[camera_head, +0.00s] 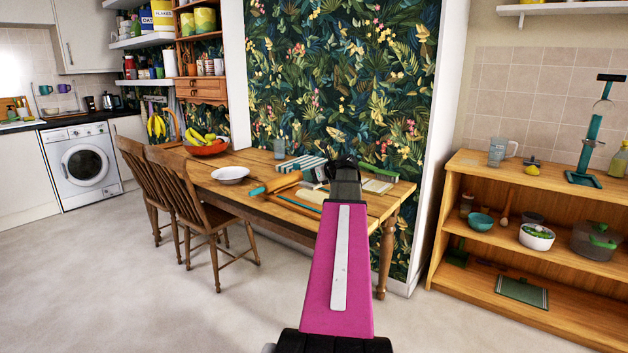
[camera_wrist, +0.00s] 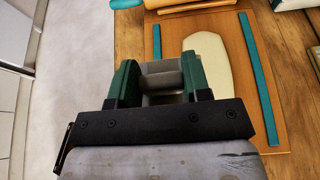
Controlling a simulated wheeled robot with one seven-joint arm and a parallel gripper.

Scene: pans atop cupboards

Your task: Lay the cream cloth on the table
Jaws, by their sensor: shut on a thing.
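My gripper (camera_wrist: 160,72) has green fingers and is shut on a small pale grey-beige bundle, which I take to be the cream cloth (camera_wrist: 160,82). Its full shape is hidden between the fingers. In the head view my gripper (camera_head: 345,168) reaches over the right part of the wooden table (camera_head: 262,160), and the cloth cannot be made out there. In the wrist view the table (camera_wrist: 285,75) lies below, with the gripper over the left edge of a board. I cannot tell the exact height.
The board (camera_wrist: 172,28) carries teal strips and a flat cream dough-like piece (camera_wrist: 207,24). A rolling pin (camera_head: 275,185), a striped item (camera_head: 300,164) and a white bowl (camera_head: 230,174) are on the table. Chairs (camera_head: 200,205) stand at its front left. Shelves (camera_head: 540,184) stand at the right.

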